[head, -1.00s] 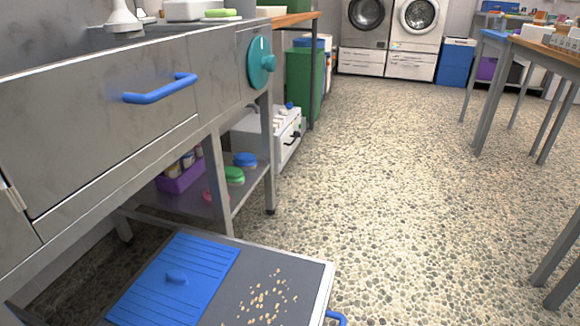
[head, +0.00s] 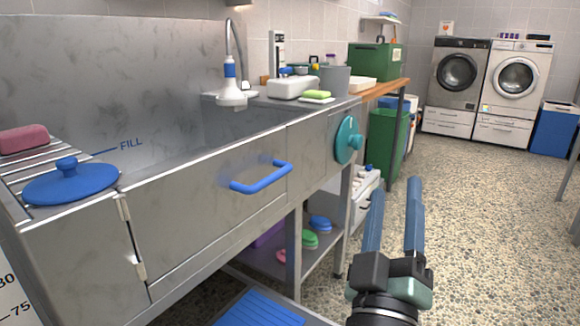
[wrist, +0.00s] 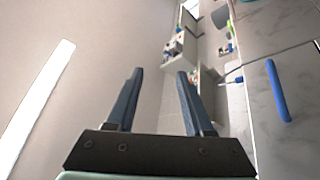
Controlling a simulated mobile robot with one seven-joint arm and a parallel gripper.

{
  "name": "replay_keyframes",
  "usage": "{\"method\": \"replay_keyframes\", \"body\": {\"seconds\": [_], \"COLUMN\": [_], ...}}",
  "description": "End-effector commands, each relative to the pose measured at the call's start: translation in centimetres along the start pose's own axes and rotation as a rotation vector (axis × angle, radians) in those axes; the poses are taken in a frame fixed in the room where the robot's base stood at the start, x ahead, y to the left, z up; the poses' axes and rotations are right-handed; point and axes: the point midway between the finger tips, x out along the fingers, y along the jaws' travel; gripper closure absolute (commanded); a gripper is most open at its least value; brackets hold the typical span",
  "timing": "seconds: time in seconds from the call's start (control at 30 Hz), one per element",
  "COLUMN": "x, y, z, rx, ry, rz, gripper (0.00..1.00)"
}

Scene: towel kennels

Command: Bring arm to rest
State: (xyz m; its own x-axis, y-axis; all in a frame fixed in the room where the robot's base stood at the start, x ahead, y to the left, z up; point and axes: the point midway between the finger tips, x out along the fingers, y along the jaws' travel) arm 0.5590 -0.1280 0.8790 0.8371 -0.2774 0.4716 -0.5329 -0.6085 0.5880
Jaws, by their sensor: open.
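My gripper (head: 395,215) shows at the lower right of the middle in the head view, with its two blue fingers pointing up and apart. Nothing is between them. It is in front of the steel wash tub (head: 210,190), to the right of the tub's blue handle (head: 262,178), and apart from it. In the wrist view my gripper (wrist: 160,95) has its fingers spread and empty, and the blue handle (wrist: 278,90) stands to the right of them.
The teal knob (head: 348,140) sticks out from the tub's front. A blue lid (head: 70,182) lies at the tub's left end. A tray with a blue ribbed panel (head: 258,309) is low at the bottom. Open pebbled floor (head: 480,210) lies to the right, with washing machines (head: 515,90) behind.

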Motion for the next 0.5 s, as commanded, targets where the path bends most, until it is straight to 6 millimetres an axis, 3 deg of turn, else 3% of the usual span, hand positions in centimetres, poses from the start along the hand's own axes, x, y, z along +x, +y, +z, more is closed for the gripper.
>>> {"method": "replay_keyframes", "body": {"seconds": [0.03, 0.17, 0.27, 0.4, 0.43, 0.5], "x": [1.3, 2.2, 1.9, -0.4, -0.5, 1.4], "y": [2.4, 6.8, 10.3, 15.3, 16.2, 17.4], "z": [-4.4, -13.4, -20.2, -29.5, -31.0, -32.1], "rx": [0.105, 0.392, 0.609, 0.902, 0.941, 0.921], "ry": [0.049, 0.162, 0.260, 0.414, 0.430, 0.406], "rz": [0.017, 0.013, -0.022, -0.119, -0.139, -0.133], "gripper": [0.48, 0.48, 0.48, 0.48, 0.48, 0.48]}}
